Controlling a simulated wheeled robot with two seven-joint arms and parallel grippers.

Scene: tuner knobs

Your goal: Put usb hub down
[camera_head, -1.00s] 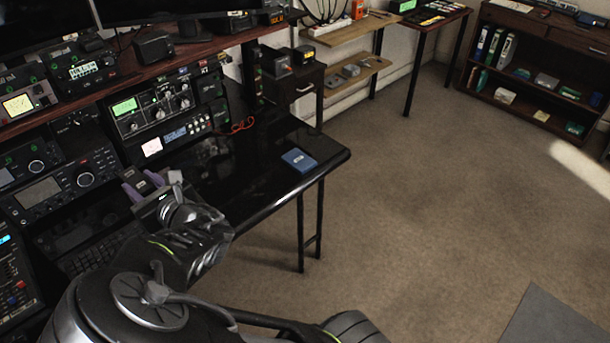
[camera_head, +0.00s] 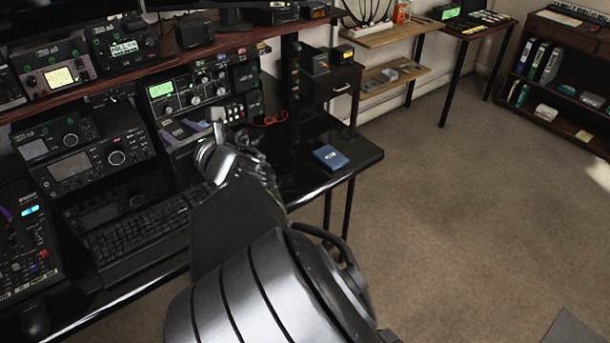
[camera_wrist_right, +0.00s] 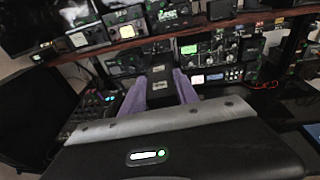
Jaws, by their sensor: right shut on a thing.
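The usb hub (camera_wrist_right: 160,86) is a small dark box with a pale label. In the right wrist view it sits between the two purple fingers of my right gripper (camera_wrist_right: 162,90), which is shut on it. In the head view my right gripper (camera_head: 184,130) is in front of the radios, above the back of the black desk (camera_head: 300,182). The hub is hard to make out there against the dark equipment. A purple patch at the left edge of the head view may be a finger of my left gripper; its opening cannot be seen.
A blue box (camera_head: 331,157) lies on the desk's right part, with bare desk around it. A keyboard (camera_head: 135,238) and a mixer (camera_head: 30,250) are at the left. Radios (camera_head: 190,88) and a shelf (camera_head: 150,68) line the back. A dark cabinet (camera_head: 335,92) stands behind.

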